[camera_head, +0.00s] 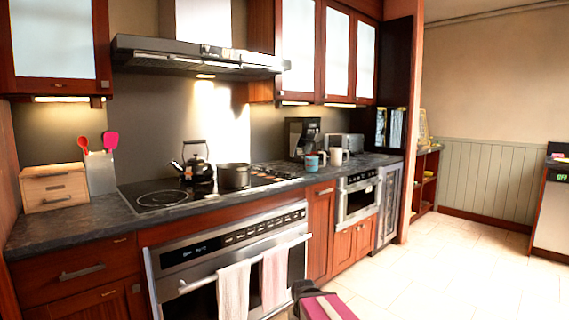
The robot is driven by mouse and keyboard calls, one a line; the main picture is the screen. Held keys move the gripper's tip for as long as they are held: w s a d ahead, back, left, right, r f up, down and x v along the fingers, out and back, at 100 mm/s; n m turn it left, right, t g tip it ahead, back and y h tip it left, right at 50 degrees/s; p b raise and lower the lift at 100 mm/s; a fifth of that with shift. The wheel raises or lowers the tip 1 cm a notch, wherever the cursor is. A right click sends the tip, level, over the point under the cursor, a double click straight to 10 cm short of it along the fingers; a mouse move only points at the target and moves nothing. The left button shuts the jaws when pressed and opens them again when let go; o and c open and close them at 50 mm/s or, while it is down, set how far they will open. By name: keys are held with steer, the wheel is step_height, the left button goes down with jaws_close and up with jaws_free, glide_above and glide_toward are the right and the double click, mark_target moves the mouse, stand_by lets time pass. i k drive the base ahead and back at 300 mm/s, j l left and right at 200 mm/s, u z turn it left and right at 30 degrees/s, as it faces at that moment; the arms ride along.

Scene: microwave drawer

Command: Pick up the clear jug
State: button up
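I cannot make out a clear jug for sure anywhere in the head view. A dark coffee maker (302,138) stands at the back of the counter, and I cannot tell whether a glass jug sits in it. My gripper does not show as a pair of fingers. A dark and magenta shape at the bottom edge may be part of my arm, but I cannot tell.
A black kettle (196,165) and a grey pot (234,176) stand on the cooktop. A teal mug (311,163), a white mug (337,157) and a toaster (345,142) are farther right. Towels (234,290) hang on the oven handle. The floor (440,270) at right is clear.

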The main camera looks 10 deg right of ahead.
mark_target(311, 155)
steer(key=i+l+u, duration=0.15)
steer(key=l+u, duration=0.6)
steer(key=i+l+u, duration=0.1)
steer(key=l+u, duration=0.3)
steer(key=j, duration=0.1)
